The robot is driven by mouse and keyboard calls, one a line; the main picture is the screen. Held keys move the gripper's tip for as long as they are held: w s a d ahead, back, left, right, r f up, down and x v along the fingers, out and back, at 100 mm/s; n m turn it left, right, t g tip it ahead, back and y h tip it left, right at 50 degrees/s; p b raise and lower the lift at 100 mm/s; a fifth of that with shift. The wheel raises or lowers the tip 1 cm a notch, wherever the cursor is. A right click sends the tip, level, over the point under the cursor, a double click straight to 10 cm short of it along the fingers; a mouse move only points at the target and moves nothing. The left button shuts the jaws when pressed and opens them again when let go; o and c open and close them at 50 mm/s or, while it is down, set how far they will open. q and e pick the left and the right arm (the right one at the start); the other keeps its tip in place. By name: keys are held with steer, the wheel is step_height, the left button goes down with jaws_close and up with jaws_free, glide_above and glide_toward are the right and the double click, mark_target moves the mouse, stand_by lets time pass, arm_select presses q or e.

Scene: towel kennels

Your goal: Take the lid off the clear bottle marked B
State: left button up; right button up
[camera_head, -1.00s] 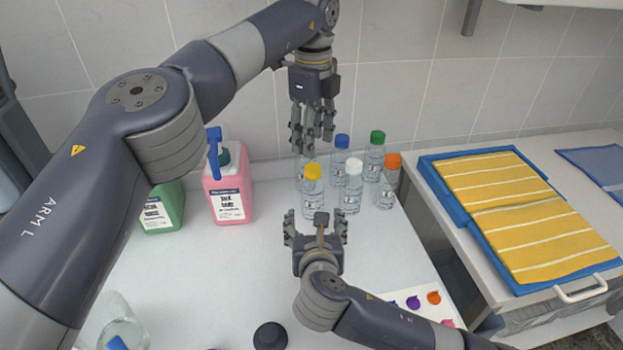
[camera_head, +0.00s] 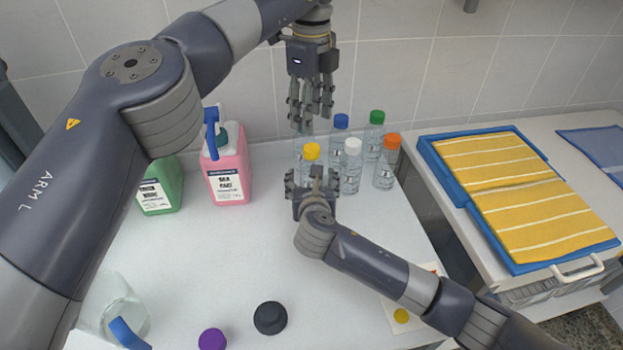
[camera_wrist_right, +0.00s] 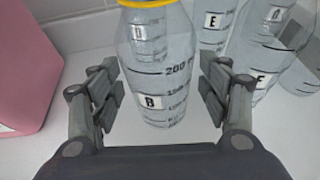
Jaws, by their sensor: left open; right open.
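The clear bottle marked B (camera_wrist_right: 158,85) stands upright between the open fingers of my right gripper (camera_wrist_right: 158,95) in the right wrist view, with a gap on both sides. Its yellow lid (camera_head: 311,151) is on; only the lid's lower rim (camera_wrist_right: 148,3) shows in the wrist view. In the head view my right gripper (camera_head: 312,178) is low in front of this bottle and hides most of its body. My left gripper (camera_head: 306,118) is open and empty, pointing down above and behind the yellow lid.
Clear bottles with blue (camera_head: 341,121), green (camera_head: 377,117), white (camera_head: 352,146) and orange (camera_head: 391,141) lids stand close on the right. A pink jug (camera_head: 228,172) and green jug (camera_head: 160,188) stand left. A black round object (camera_head: 270,318) lies at the front.

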steer(key=shift+w+f, duration=0.1)
steer(key=shift+w, duration=0.15)
